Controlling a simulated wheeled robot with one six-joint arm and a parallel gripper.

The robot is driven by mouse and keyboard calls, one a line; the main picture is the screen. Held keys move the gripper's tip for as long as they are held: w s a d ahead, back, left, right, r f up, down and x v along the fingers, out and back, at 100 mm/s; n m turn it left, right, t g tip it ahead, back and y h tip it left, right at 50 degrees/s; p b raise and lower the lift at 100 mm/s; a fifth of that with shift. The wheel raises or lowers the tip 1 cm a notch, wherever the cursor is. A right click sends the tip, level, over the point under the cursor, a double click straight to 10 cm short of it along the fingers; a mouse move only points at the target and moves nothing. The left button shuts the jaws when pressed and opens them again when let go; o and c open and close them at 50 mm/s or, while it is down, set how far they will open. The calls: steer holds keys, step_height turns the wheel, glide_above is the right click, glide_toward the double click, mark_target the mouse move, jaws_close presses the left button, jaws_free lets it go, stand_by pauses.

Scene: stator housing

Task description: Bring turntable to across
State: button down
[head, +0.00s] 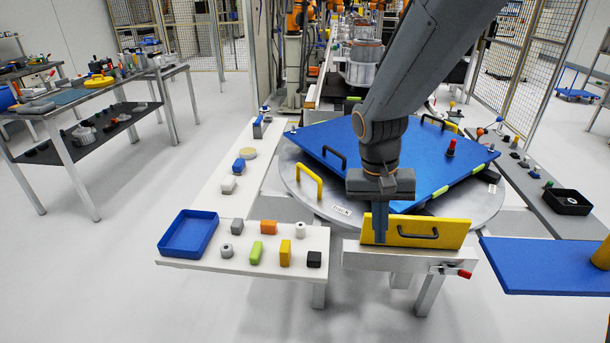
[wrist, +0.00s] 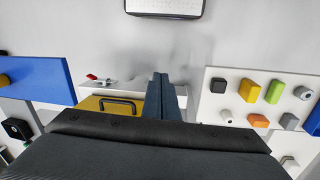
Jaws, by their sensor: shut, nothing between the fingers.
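The turntable (head: 295,193) is a round grey disc with a blue board (head: 325,140) lying turned at an angle on it. A yellow handle (head: 309,180) stands at its left front rim, beside a small label (head: 341,210). The board carries black handles (head: 334,157) and a red-topped knob (head: 451,148). My gripper (head: 380,241) points down in front of the turntable's near rim, with its shut, empty fingers over the left end of a yellow panel. The fingers also show shut in the wrist view (wrist: 161,78). My arm hides part of the board and the far rim.
The yellow panel (head: 455,232) with a black handle stands on a grey ledge with a red lever (head: 464,274). A white shelf (head: 205,262) with several blocks and a blue tray (head: 188,234) is at left. A blue table (head: 530,266) is at right.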

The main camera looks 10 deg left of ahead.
steer(key=w+a+f+m+t+h, duration=0.1)
steer(key=w+a+f+h, duration=0.1)
steer(key=a, duration=1.3)
steer(key=w+a+f+m+t+h, duration=0.2)
steer(key=a+f+h, duration=0.1)
steer(key=a, duration=1.3)
steer(key=shift+m, duration=0.3)
steer(key=shift+w, duration=0.2)
